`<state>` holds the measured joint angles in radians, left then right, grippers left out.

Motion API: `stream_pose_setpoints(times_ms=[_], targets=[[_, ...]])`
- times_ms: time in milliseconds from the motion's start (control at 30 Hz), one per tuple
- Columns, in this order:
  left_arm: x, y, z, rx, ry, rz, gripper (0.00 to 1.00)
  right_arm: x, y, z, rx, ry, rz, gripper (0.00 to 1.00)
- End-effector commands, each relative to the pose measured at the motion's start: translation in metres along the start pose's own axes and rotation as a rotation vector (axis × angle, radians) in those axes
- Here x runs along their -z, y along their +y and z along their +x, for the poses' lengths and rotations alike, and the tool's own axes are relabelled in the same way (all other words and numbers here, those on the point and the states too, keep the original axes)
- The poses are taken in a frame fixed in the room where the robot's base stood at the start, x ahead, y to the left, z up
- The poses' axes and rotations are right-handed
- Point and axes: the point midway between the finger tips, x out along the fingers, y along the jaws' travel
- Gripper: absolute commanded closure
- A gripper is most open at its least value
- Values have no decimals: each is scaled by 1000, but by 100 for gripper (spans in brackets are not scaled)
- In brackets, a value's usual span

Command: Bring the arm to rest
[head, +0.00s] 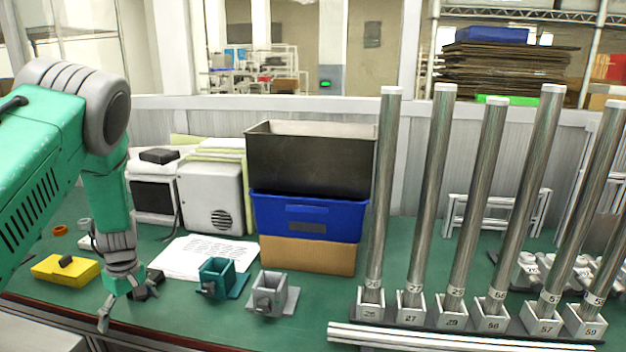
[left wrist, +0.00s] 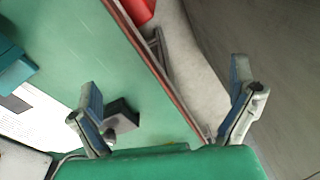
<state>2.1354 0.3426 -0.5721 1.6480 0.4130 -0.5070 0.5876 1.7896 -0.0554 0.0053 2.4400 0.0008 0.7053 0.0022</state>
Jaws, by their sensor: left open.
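My left arm comes in from the left in the head view, green with grey joints. Its gripper (head: 126,300) points down over the front left edge of the green table (head: 330,290). The left wrist view shows its two fingers (left wrist: 165,105) spread wide with nothing between them. A small black block (left wrist: 121,116) lies on the table beside one finger in that view; I cannot tell whether they touch. In the head view the gripper partly hides a dark object (head: 150,283) behind it. My right gripper is not in view.
A yellow block (head: 65,269) lies left of the gripper. A teal holder (head: 217,277) and a grey holder (head: 270,297) stand to its right. Stacked bins (head: 308,215) stand at the back. Several tall metal posts (head: 380,200) fill the right side.

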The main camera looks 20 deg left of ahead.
Motion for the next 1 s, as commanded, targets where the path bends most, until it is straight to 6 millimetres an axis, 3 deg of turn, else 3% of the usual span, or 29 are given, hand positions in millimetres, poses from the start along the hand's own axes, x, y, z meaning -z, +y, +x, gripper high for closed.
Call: stream_pose_setpoints(times_ms=[267,333,500,600,700,833,1000], targets=[[-88,-25,57,47,86,400,0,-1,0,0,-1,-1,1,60],[-121,-38,76,52,101,554,0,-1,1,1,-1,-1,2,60],[-227,-93,110,19,103,1033,0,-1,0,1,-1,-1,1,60],[-282,-128,114,-34,79,1271,0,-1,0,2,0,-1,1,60],[-322,-156,112,-90,49,1437,0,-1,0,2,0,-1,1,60],[-351,-177,106,-144,25,1556,0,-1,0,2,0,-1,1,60],[-360,-183,104,-164,16,1591,0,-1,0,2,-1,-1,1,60]])
